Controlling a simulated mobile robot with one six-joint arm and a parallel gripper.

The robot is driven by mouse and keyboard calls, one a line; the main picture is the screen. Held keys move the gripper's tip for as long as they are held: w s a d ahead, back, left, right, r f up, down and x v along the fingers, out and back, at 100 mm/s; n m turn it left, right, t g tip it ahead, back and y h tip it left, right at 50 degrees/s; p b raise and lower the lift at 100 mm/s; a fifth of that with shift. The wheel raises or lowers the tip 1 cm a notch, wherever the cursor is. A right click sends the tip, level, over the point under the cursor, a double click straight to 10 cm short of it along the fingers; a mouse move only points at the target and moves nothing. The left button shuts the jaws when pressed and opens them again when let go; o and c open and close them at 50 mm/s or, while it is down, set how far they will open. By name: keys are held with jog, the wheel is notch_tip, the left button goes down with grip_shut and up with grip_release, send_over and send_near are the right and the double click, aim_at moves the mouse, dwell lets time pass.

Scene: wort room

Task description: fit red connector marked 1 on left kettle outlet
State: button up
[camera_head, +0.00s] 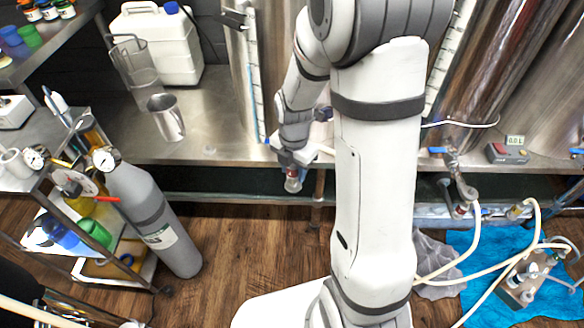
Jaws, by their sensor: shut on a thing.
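My gripper (301,157) is in front of the left kettle, just past the front edge of the steel bench, pointing down. It is shut on a small metallic connector (293,184) with a reddish band, which hangs below the fingers. Any mark on the connector is too small to read. The left kettle (240,75) is a tall steel vessel with a sight gauge, partly hidden by my arm. Its outlet is mostly hidden behind my arm and gripper, so I cannot tell whether the connector touches it.
Another kettle's valve (450,157) carries a hose at right. A pump (528,280) sits on a blue cloth (480,243) on the floor. A grey gas cylinder (150,215) and a cart stand at left. A steel jug (166,117) and white canister (160,45) stand on the bench.

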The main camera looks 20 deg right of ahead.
jog(key=shift+f+b, duration=0.95)
jog(key=shift+f, duration=0.35)
jog(key=o, duration=1.1)
jog(key=shift+o, duration=0.2)
jog(key=shift+r, duration=0.1)
notch_tip(320, 180, up, 8)
jog(key=shift+f+p, duration=0.15)
jog(key=shift+p, duration=0.85)
